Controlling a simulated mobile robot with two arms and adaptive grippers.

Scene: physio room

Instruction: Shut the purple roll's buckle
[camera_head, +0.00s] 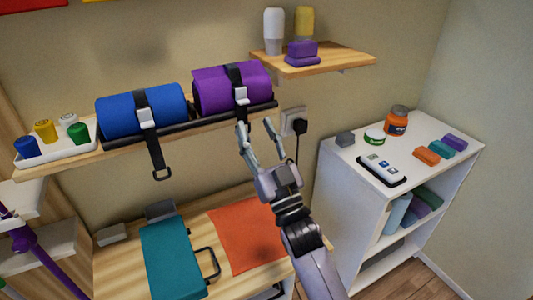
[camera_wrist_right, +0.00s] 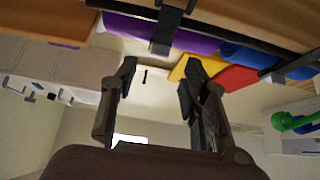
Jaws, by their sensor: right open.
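The purple roll (camera_head: 213,90) lies on the wall shelf, with a black strap (camera_head: 234,74) over its middle. Its pale grey buckle (camera_head: 240,95) is on the front of the roll; I cannot tell whether it is open or shut. My right gripper (camera_head: 256,123) is open and empty, just below and in front of the shelf edge, apart from the buckle. One finger hides what is below the buckle. In the right wrist view, the open fingers (camera_wrist_right: 160,76) show with the purple roll (camera_wrist_right: 198,42) and its dark strap (camera_wrist_right: 167,28) beyond. My left gripper is not in view.
A blue roll (camera_head: 117,111) lies to the left, its strap (camera_head: 156,156) hanging below the shelf. A white tray (camera_head: 60,154) holds several coloured pieces. A socket with a black plug (camera_head: 299,127) is right of my gripper. A wooden bench (camera_head: 118,265) stands below.

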